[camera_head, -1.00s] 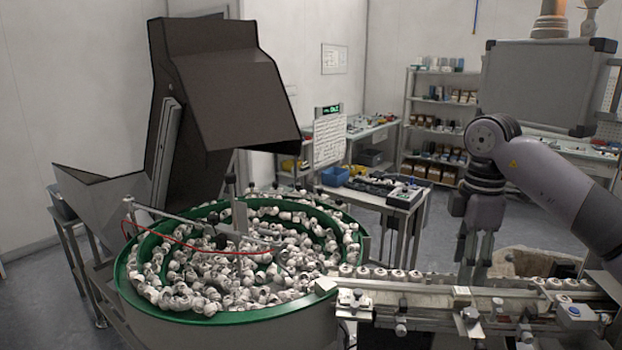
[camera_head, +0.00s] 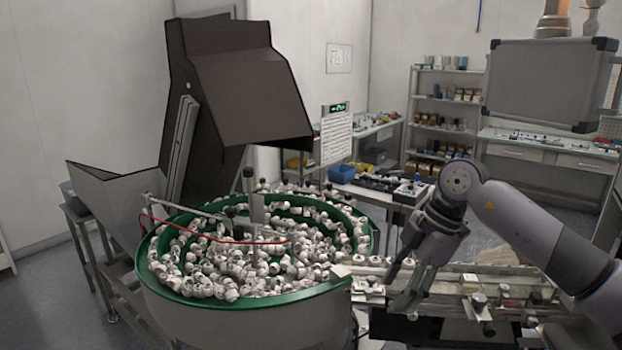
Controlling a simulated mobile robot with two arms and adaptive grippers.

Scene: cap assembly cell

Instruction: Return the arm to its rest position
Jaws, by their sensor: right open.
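My right arm comes in from the right, and its gripper (camera_head: 396,290) hangs over the left part of the linear feed track (camera_head: 455,290). The gripper is open, with its fingers pointing down and to the left, and I see nothing between them. It hides part of the track and of the caps on it. From this view I cannot tell whether the fingertips touch the track. My left gripper is not in view.
A green-rimmed bowl feeder (camera_head: 240,303) full of white caps stands left of the gripper. A dark hopper (camera_head: 240,95) rises behind it. A grey panel (camera_head: 545,85) stands behind my arm. Shelves (camera_head: 440,115) and a side table (camera_head: 385,192) stand farther back.

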